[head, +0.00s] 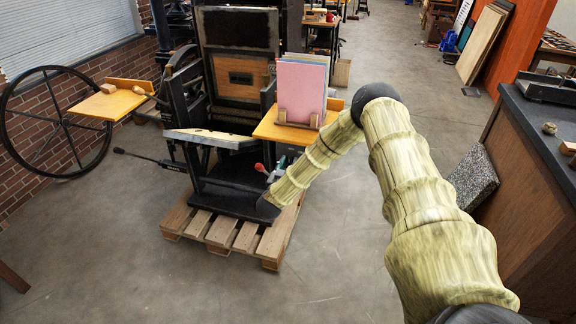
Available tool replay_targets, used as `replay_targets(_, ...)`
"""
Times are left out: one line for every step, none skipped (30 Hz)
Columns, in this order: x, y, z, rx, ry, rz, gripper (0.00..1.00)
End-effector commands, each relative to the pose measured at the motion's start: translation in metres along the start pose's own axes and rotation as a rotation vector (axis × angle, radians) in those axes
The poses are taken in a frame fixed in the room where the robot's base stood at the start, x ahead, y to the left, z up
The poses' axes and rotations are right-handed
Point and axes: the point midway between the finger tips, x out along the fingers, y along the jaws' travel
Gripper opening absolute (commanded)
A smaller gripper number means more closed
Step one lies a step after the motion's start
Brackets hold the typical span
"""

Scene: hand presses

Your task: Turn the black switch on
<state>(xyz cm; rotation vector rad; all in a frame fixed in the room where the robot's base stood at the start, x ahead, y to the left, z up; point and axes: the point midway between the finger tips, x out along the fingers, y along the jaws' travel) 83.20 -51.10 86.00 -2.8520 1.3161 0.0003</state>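My arm reaches from the lower right, over its elbow, and down toward the base of the black hand press (236,204). The dark end of the arm, where my gripper (266,208) is, merges with the press's dark base, so its fingers cannot be made out. Nothing can clearly be picked out as the black switch. A black-ended rod (120,151) sticks out from the press's left side. A small red-tipped lever (260,168) shows beside my forearm. I cannot tell whether my gripper touches anything.
The press stands on a wooden pallet (222,236). A yellow side board (262,131) holds upright coloured sheets (301,88) near my forearm. A large spoked wheel (62,122) stands at left. A dark-topped counter (541,128) is at right. The front floor is open.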

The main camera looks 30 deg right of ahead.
Motion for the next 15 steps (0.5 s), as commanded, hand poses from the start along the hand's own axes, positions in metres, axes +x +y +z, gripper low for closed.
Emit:
replay_targets(0.0001, 0.0, 0.0002, 0.0, 0.0, 0.0, 0.32)
replay_targets(0.0001, 0.0, 0.0002, 0.0, 0.0, 0.0, 0.32)
replay_targets(0.0001, 0.0, 0.0003, 0.0, 0.0, 0.0, 0.32)
replay_targets(0.0, 0.0, 0.0003, 0.0, 0.0, 0.0, 0.32)
replay_targets(0.0, 0.0, 0.0003, 0.0, 0.0, 0.0, 0.32)
replay_targets(0.0, 0.0, 0.0003, 0.0, 0.0, 0.0, 0.3)
replay_targets(0.0, 0.0, 0.0003, 0.0, 0.0, 0.0, 0.25)
replay_targets(0.0, 0.0, 0.0003, 0.0, 0.0, 0.0, 0.19)
replay_targets(-0.0001, 0.0, 0.0003, 0.0, 0.0, 0.0, 0.12)
replay_targets(-0.0001, 0.0, 0.0003, 0.0, 0.0, 0.0, 0.07)
replay_targets(-0.0001, 0.0, 0.0003, 0.0, 0.0, 0.0, 0.01)
replay_targets(-0.0001, 0.0, 0.0003, 0.0, 0.0, 0.0, 0.0)
replay_targets(-0.0001, 0.0, 0.0003, 0.0, 0.0, 0.0, 0.0)
replay_targets(-0.0001, 0.0, 0.0003, 0.0, 0.0, 0.0, 0.0)
replay_targets(-0.0001, 0.0001, 0.0003, 0.0, 0.0, 0.0, 0.0)
